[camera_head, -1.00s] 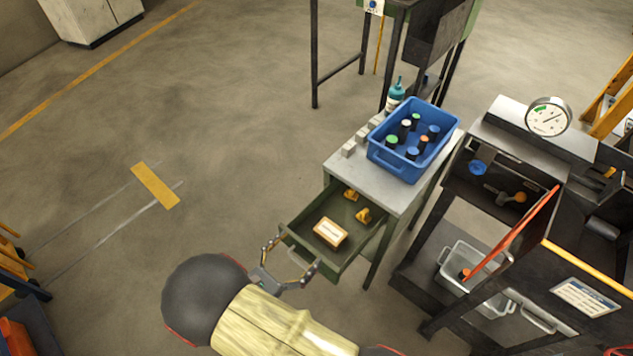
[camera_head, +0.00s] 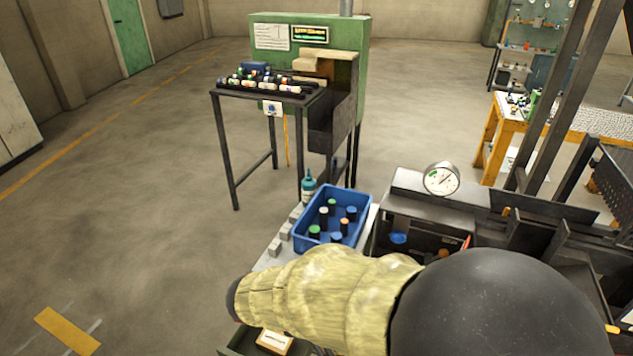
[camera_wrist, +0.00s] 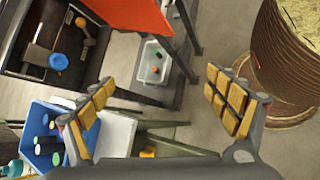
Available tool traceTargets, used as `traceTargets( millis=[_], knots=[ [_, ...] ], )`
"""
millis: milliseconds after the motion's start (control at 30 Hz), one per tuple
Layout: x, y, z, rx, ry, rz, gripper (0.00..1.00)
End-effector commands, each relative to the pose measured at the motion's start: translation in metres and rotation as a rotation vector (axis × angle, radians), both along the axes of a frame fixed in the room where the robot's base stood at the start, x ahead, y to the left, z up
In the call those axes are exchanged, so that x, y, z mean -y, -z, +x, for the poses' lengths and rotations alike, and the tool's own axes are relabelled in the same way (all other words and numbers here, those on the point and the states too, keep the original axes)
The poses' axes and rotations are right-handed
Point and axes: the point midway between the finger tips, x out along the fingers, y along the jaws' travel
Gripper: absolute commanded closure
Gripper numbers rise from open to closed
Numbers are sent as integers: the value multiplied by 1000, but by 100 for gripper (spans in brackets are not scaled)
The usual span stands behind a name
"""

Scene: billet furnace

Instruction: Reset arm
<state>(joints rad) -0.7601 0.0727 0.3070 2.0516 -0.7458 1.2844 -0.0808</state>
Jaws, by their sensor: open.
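My gripper (camera_wrist: 160,108) shows in the wrist view with its two padded fingers spread wide and nothing between them. Behind the gap lie the floor and the white cabinet top. In the head view my arm in its yellowish sleeve crosses the lower middle and right, and my gripper is not visible there. The arm hides most of the open drawer (camera_head: 238,343) and part of the cabinet top (camera_head: 270,262). A pale, brown-edged box (camera_head: 273,342) shows in the drawer below the arm.
A blue bin (camera_head: 310,232) with several capped cylinders stands on the cabinet beside a teal bottle (camera_head: 308,186). A dark bench with a gauge (camera_head: 441,179) is at right. A green machine (camera_head: 340,70) stands behind. A large brown drum (camera_wrist: 285,70) is right in the wrist view. Floor at left is free.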

Motion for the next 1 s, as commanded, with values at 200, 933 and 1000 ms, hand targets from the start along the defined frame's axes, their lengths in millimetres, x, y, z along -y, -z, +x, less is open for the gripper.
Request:
traceTargets(
  millis=[200,933,1000],
  knots=[
    [54,-38,-30,112,310,307,11],
    [111,-135,-103,705,972,1101,11],
    [111,-137,-104,719,982,1115,11]
  ],
)
